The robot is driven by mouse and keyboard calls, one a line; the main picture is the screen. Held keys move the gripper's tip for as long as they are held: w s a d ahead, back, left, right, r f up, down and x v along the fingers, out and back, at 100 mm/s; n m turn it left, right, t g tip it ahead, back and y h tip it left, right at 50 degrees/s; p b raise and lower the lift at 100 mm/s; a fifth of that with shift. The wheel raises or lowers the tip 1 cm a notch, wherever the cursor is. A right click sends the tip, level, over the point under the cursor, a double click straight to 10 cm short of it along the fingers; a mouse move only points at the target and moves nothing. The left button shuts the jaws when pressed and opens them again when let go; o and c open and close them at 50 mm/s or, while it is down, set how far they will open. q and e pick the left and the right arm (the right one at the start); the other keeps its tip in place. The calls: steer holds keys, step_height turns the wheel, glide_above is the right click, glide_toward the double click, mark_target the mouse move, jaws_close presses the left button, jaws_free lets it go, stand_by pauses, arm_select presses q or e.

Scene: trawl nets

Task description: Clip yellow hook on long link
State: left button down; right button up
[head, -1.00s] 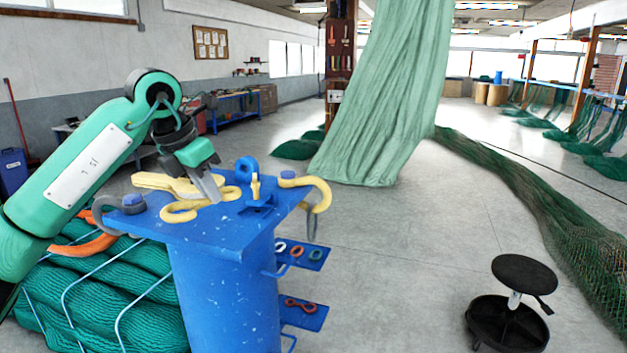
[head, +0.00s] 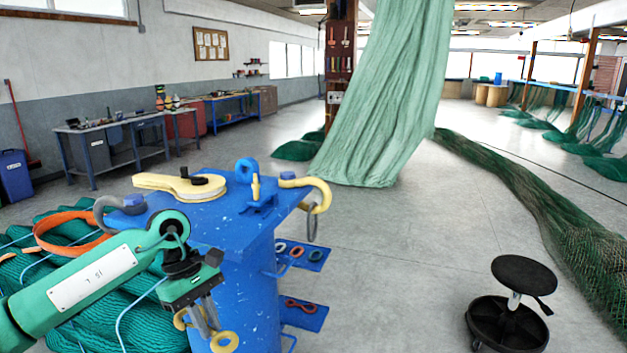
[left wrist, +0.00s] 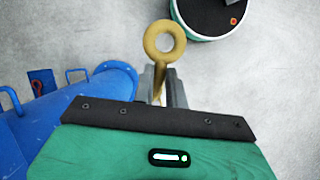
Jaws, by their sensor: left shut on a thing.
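My left gripper (head: 207,318) is shut on a yellow hook (head: 225,342), in front of the blue post and below its top plate. In the left wrist view, the ring end of the yellow hook (left wrist: 165,40) sticks out beyond the fingers (left wrist: 163,88); the rest is mostly hidden between them. A grey link (head: 311,224) hangs from another yellow hook (head: 322,194) at the plate's right edge. A red link (head: 300,306) lies on the lower side shelf. I cannot tell which is the long link. My right gripper is not in view.
The blue post's top plate (head: 215,228) carries a flat yellow piece (head: 165,183), a blue ring (head: 246,168) and a grey hook (head: 108,212). The upper side shelf (head: 316,257) holds several small links. A stool (head: 524,275) stands right; floor between is clear.

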arm_select(q)
steer(key=s+a+f+m+g+y, duration=0.1)
steer(key=s+f+m+g+y, duration=0.1)
steer(key=s+f+m, duration=0.9)
steer(key=shift+s+f+y, duration=0.5)
steer(key=shift+f+y, duration=0.4)
